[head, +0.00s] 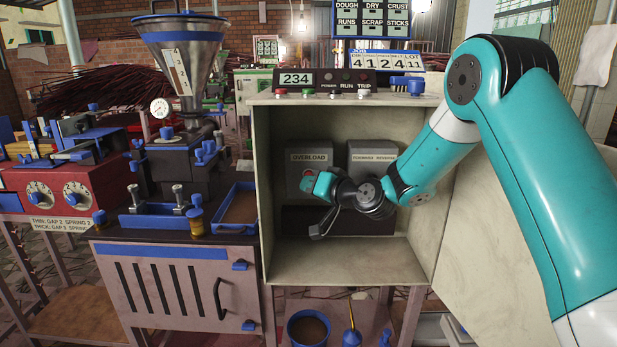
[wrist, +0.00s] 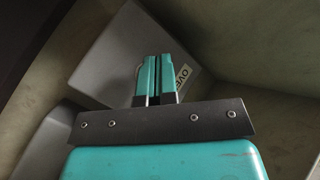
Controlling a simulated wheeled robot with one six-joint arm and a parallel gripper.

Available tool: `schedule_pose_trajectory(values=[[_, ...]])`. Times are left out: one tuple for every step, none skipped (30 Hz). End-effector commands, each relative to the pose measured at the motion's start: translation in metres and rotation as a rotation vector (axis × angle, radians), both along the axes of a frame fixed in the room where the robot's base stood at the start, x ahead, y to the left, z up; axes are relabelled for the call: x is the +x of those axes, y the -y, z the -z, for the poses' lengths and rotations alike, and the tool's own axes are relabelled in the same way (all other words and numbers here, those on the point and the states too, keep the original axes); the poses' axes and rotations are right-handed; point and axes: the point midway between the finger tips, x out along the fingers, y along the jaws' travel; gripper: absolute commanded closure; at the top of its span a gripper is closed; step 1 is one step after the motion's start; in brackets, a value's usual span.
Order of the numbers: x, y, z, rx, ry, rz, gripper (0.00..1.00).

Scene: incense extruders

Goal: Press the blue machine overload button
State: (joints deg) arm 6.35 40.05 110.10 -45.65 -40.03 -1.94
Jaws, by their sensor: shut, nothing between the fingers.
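The blue machine's open cabinet (head: 258,190) holds a grey box labelled OVERLOAD (head: 309,158). The box (wrist: 112,45) fills the upper middle of the wrist view, tilted, with part of its label showing beside my fingers. My gripper (head: 320,184) is inside the cabinet, in front of the lower part of the OVERLOAD box. In the wrist view my gripper (wrist: 156,60) has its two teal fingers together, empty, against the view of the box. I cannot tell whether the fingertips touch the box.
A second grey box, labelled FORWARD REVERSE (head: 373,157), stands to the right, partly behind my wrist. The cabinet walls close in on both sides. A control panel (head: 325,80) reading 234 sits on top. A funnel hopper (head: 182,55) stands to the left.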

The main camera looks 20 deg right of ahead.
Motion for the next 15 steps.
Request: schedule_pose_trajectory(values=[[0.0002, 0.0000, 0.0000, 0.000, 0.000, 0.000, 1.00], [0.0005, 0.0001, 0.0001, 0.000, 0.000, 0.000, 1.00], [0.0012, 0.0004, 0.0001, 0.000, 0.000, 0.000, 1.00], [0.0019, 0.0007, 0.0001, 0.000, 0.000, 0.000, 1.00], [0.0028, 0.0010, 0.0001, 0.000, 0.000, 0.000, 1.00], [0.0041, 0.0013, 0.0002, 0.000, 0.000, 0.000, 1.00], [0.0051, 0.0016, 0.0002, 0.000, 0.000, 0.000, 1.00], [0.0061, 0.0019, 0.0002, 0.000, 0.000, 0.000, 1.00], [0.0072, 0.0023, 0.0000, 0.000, 0.000, -0.001, 1.00], [0.0077, 0.0024, 0.0000, 0.000, 0.000, -0.001, 1.00], [0.0080, 0.0025, -0.0001, 0.000, 0.000, 0.000, 1.00], [0.0080, 0.0025, -0.0001, 0.000, 0.000, 0.000, 1.00], [0.0079, 0.0026, -0.0001, 0.000, 0.000, 0.000, 1.00], [0.0079, 0.0025, -0.0001, 0.000, 0.000, 0.000, 1.00], [0.0079, 0.0025, -0.0001, 0.000, 0.000, 0.000, 1.00]])
